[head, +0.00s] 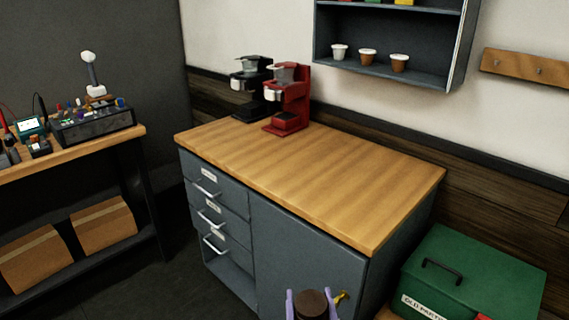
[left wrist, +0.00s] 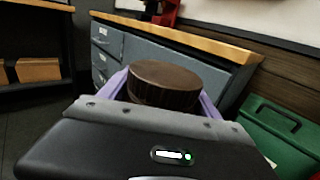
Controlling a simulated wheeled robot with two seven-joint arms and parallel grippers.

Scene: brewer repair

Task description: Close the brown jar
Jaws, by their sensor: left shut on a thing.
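The brown jar (head: 314,303) shows as a dark brown round thing at the bottom edge of the head view. It also shows in the left wrist view (left wrist: 165,80), with a wide flat brown top and a seam below its rim. My left gripper (head: 312,308) has its purple fingers on either side of it and is shut on it, in front of the grey cabinet. The lower part of the held thing is hidden, so I cannot tell whether a separate lid and body are both there. My right gripper is not in view.
The wooden counter (head: 310,175) is mostly clear. A red brewer (head: 290,98) and a black brewer (head: 250,75) stand at its back left. Small cups (head: 368,57) sit on the wall shelf. A green box (head: 475,270) stands right of the cabinet. A workbench (head: 80,150) is at left.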

